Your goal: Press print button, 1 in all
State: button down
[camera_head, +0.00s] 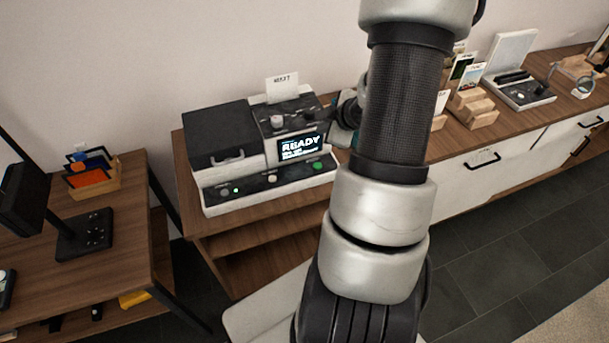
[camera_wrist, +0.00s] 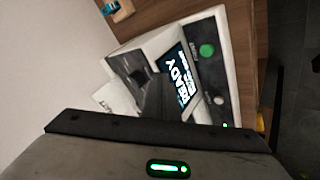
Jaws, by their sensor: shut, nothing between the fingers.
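The printer (camera_head: 262,190) is a white and black machine whose lit screen (camera_head: 300,144) reads READY. Its front strip has a green button (camera_head: 318,166) at the right, a pale button (camera_head: 272,178) in the middle and a dark button (camera_head: 224,192) at the left. In the wrist view the green button (camera_wrist: 207,50) and the pale button (camera_wrist: 219,100) show beyond the screen (camera_wrist: 176,78). Button labels are too small to read. My gripper (camera_wrist: 152,92) is shut and empty, over the printer's top beside the screen, apart from the buttons. In the head view my arm mostly hides it.
The printer stands on a wooden cabinet (camera_head: 190,205). A paper sign (camera_head: 282,87) stands behind it. Wooden holders (camera_head: 473,110) and another device (camera_head: 520,90) stand farther right. A separate desk (camera_head: 125,215) with a monitor stand is at the left. Room in front of the printer's buttons is free.

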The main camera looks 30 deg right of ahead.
aim_at(320, 168)
jog(key=shift+s+a+f+t+y, duration=0.15)
jog(key=shift+s+a+t+y, duration=0.2)
jog(key=shift+s+a, duration=0.55)
notch_tip(320, 168, down, 9)
jog(key=b, duration=0.8)
jog(key=shift+w, duration=0.1)
dwell(1.3)
jog(key=shift+f+b, duration=0.35)
jog(key=shift+b, duration=0.15)
